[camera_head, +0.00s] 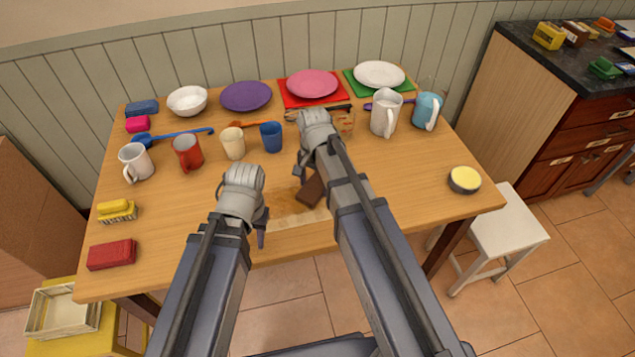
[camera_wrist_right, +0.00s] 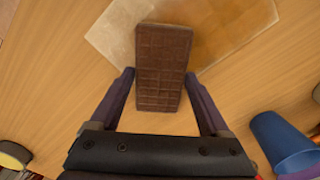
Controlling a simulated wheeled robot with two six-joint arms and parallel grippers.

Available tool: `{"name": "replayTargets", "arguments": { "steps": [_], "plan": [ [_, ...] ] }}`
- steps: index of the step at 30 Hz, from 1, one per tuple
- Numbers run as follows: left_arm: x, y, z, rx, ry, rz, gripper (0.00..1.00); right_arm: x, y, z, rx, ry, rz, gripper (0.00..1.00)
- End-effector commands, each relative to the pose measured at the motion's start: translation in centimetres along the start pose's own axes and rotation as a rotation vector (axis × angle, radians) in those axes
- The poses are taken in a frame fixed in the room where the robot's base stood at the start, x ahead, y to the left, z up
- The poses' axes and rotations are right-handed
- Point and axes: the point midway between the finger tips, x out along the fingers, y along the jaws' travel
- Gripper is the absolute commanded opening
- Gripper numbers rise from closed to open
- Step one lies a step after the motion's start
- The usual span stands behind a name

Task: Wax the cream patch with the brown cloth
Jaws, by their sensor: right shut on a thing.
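The cream patch (camera_head: 287,207) is a pale area near the table's front edge, partly hidden by my arms. In the right wrist view the patch (camera_wrist_right: 240,30) has an uneven, darker tan area. The brown cloth (camera_head: 312,190) is a dark brown block with a grid pattern, over or on the patch's edge. My right gripper (camera_wrist_right: 160,92) is shut on the cloth (camera_wrist_right: 163,60), with one finger on each side. My left gripper (camera_head: 263,228) hangs left of the patch, apart from the cloth; its finger gap is hidden.
A dark tin with yellow contents (camera_head: 464,179) stands at the table's right. Several mugs and cups, such as a blue cup (camera_head: 271,137), stand behind my grippers. Plates line the back. A red brush or sponge (camera_head: 111,254) lies at front left. A white stool (camera_head: 508,222) stands right.

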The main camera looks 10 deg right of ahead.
Motion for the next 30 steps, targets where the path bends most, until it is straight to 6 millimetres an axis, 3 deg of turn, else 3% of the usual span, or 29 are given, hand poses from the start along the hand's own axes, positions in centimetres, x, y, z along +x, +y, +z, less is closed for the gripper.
{"name": "replayTargets", "arguments": {
  "steps": [13, 30],
  "plan": [
    [0.2, 0.0, 0.0, 0.000, 0.000, 0.000, 0.37, 0.2, -2.3, 2.3, -0.003, 0.000, 0.000, 0.36],
    [0.3, 0.0, 0.0, 0.000, 0.000, 0.000, 0.37, 0.3, -3.9, 3.9, -0.002, 0.000, 0.000, 0.36]
  ]
}}
